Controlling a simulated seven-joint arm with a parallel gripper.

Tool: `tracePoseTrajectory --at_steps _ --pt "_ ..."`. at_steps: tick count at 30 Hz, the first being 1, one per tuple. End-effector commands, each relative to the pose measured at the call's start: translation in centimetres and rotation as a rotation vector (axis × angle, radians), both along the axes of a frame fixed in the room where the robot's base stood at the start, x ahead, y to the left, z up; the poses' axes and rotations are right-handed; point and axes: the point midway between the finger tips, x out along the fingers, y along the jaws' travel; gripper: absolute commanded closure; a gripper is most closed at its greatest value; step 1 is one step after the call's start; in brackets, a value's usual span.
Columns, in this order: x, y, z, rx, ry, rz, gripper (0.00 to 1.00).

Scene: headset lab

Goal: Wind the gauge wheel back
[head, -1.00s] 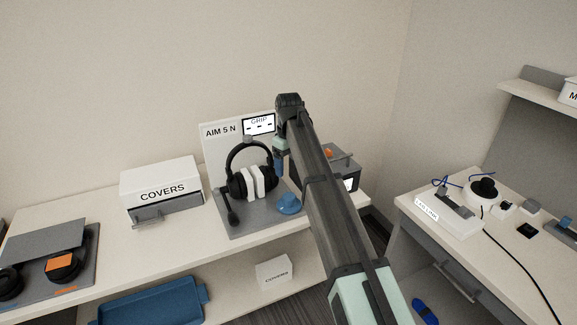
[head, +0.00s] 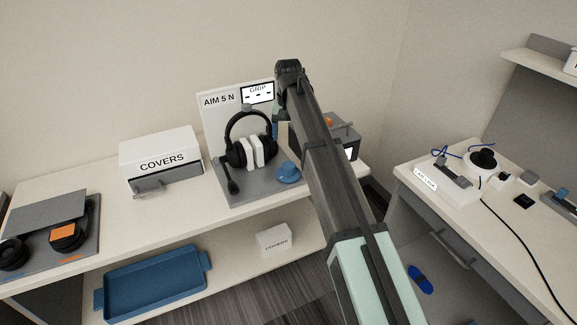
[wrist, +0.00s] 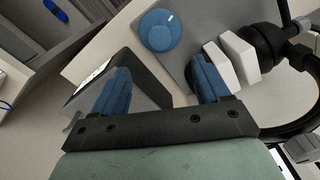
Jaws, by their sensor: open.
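The gauge wheel is a round blue knob (head: 288,173) on the grey base of the headset stand (head: 235,190), at its right front. In the wrist view the blue knob (wrist: 160,31) shows a small white mark on its top and lies beyond the fingertips. My gripper (wrist: 163,80) is open and empty, its two blue fingers wide apart, above the stand and apart from the knob. In the head view my arm hides most of the gripper. A display (head: 258,92) reading "GRIP" with dashes sits on the "AIM 5 N" board (head: 219,112).
A black headset with white pads (head: 250,142) hangs left of the knob, close to one finger in the wrist view. A dark box (head: 345,138) stands to the right, below the other finger. A "COVERS" box (head: 160,158) is farther left.

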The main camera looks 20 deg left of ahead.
Motion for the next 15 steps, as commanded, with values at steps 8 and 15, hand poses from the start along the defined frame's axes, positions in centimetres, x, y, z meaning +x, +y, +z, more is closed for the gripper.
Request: tracePoseTrajectory --at_steps 8,15 --pt "0.0 0.0 -0.5 0.0 0.001 -0.12 0.25" --pt "-0.1 -0.1 -3.6 -0.002 0.002 -0.118 0.25"
